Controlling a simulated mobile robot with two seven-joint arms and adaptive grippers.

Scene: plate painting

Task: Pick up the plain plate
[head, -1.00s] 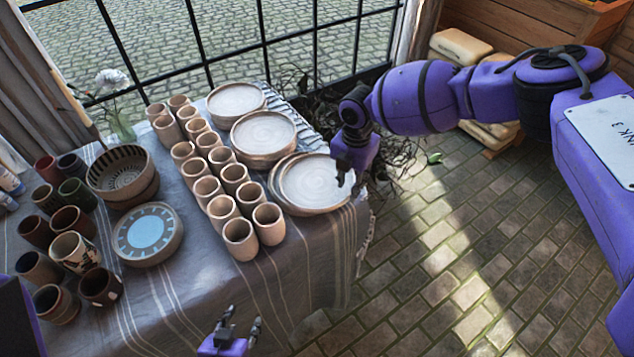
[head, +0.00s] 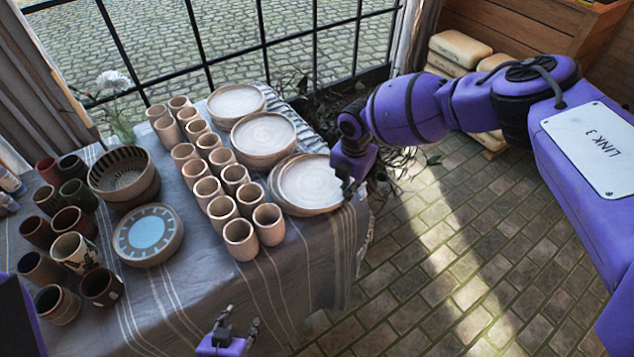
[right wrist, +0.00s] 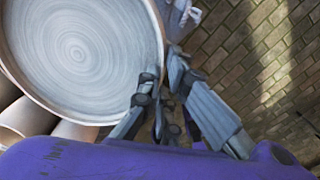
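The plain plate (head: 308,183) is a round, pale, unpainted dish with a low rim on the pile nearest the right table edge. It also fills the upper left of the right wrist view (right wrist: 80,50). My right gripper (head: 354,188) is at the plate's right rim. In the right wrist view its fingertips (right wrist: 160,72) are close together by the rim, one over the plate's edge and one outside it. I cannot tell whether they press on it. My left gripper (head: 240,327) is open and empty in front of the table's near edge.
Two more piles of plain plates (head: 264,136) stand behind. Rows of clay cups (head: 222,210) stand close on the left. Farther left are a painted plate (head: 148,235), a patterned bowl (head: 121,173) and several coloured cups. Brick floor (head: 455,260) is clear on the right.

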